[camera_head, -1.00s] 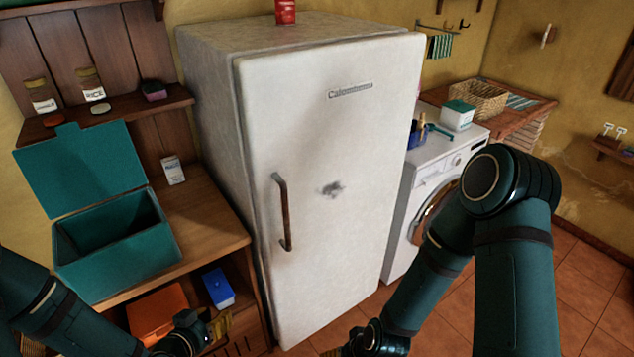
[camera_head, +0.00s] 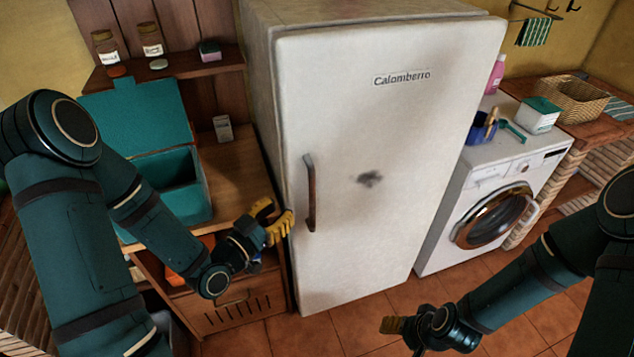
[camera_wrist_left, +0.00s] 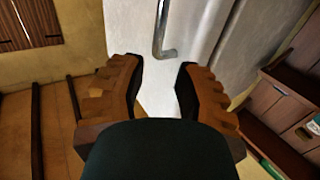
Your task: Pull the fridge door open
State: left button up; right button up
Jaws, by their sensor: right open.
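The white fridge (camera_head: 400,130) stands in the middle of the head view with its door shut. Its upright brown handle (camera_head: 310,192) is on the left side of the door. In the left wrist view the handle (camera_wrist_left: 163,30) lies beyond the fingertips. My left gripper (camera_head: 282,215) is just left of the handle's lower end, with yellow-brown fingers. In the left wrist view it is open and empty (camera_wrist_left: 160,85), apart from the handle. My right gripper (camera_head: 392,325) is low in front of the fridge, away from it, and open.
A wooden cabinet (camera_head: 245,170) with an open teal box (camera_head: 140,110) stands left of the fridge, beside my left arm. A washing machine (camera_head: 490,205) stands to the right. Tiled floor (camera_head: 345,330) in front of the fridge is free.

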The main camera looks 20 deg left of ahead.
aim_at(310, 184)
pick_arm(q)
jog(key=p+x, duration=0.1)
jog(key=x, duration=1.1)
jog(key=shift+w+d, duration=0.15)
grip_shut()
